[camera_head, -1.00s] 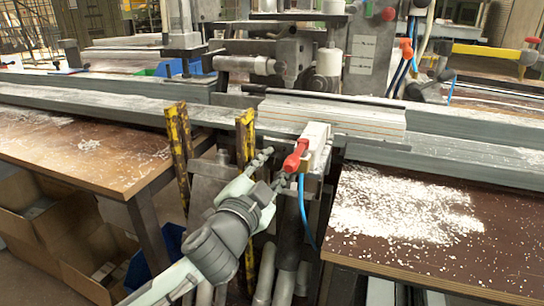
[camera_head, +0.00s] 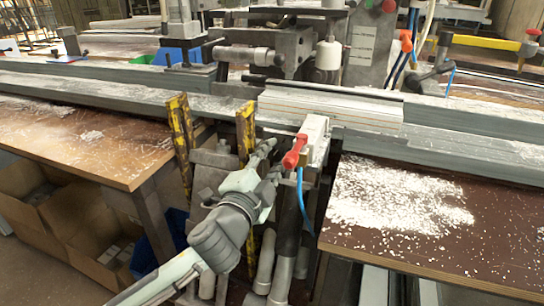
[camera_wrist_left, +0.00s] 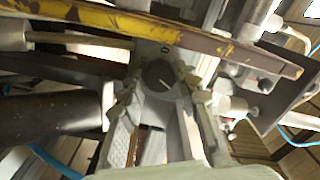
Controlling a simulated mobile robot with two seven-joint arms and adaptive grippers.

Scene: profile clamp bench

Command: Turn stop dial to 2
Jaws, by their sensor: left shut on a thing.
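The stop dial (camera_wrist_left: 160,75) is a dark round knob with a pale pointer line, on a light plate in the left wrist view. Small marks stand on the plate around it, too small to read surely. My left gripper (camera_wrist_left: 162,92) has one finger at each side of the dial and is shut on it. In the head view my left gripper (camera_head: 270,158) is at the front of the machine, just left of a red handle (camera_head: 293,152). The dial is hidden there. My right gripper is in neither view.
Yellow worn uprights (camera_head: 180,135) stand left of the gripper. A blue hose (camera_head: 302,205) hangs close on the right. A brown table with white chips (camera_head: 400,210) lies to the right, a wooden table (camera_head: 90,140) to the left.

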